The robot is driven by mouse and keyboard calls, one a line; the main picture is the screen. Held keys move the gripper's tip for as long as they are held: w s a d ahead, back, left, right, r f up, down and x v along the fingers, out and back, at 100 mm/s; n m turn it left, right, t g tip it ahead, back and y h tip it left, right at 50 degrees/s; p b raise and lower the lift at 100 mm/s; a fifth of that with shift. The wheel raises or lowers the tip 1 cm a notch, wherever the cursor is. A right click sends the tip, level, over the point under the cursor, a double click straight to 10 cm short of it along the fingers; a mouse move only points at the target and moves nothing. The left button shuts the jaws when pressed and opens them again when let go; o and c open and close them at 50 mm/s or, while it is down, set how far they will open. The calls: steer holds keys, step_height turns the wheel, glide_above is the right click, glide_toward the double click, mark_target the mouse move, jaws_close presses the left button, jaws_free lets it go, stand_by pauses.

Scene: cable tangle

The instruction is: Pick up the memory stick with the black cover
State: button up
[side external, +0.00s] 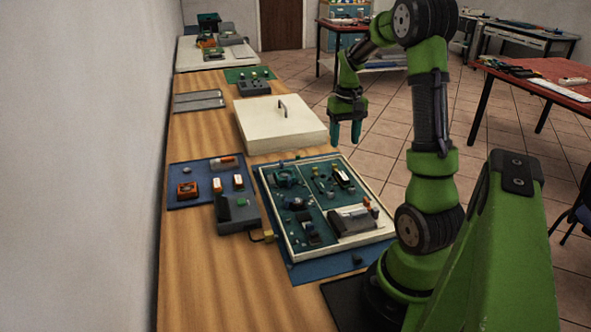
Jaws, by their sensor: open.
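My gripper (346,142) has two teal fingers that point down, apart and empty. In the picture it hangs just right of a cream lid-like box, above the far end of a cream-framed tray (259,196). A small black-and-white stick-like piece (343,179) lies in the tray's far right compartment, below my gripper in the picture. It may be the memory stick with the black cover, but it is too small to be sure. Two small white-and-orange pieces (216,186) (238,182) stand on a blue mat to the left.
The cream box (280,125) with a dark handle sits beyond the tray. A grey device (237,214) stands left of the tray, and an orange part (187,190) lies on the blue mat (178,172). Bare wooden bench (205,275) shows at the near left.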

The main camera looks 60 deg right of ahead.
glide_above(344, 176)
steer(key=f, duration=0.6)
steer(key=shift+w+a+f, duration=0.2)
steer(key=shift+w+f, duration=0.15)
steer(key=shift+s+d+f, duration=0.15)
steer(key=shift+f, duration=1.2)
steer(key=shift+s+d+f, duration=0.1)
steer(key=shift+f, duration=1.2)
jaws_close()
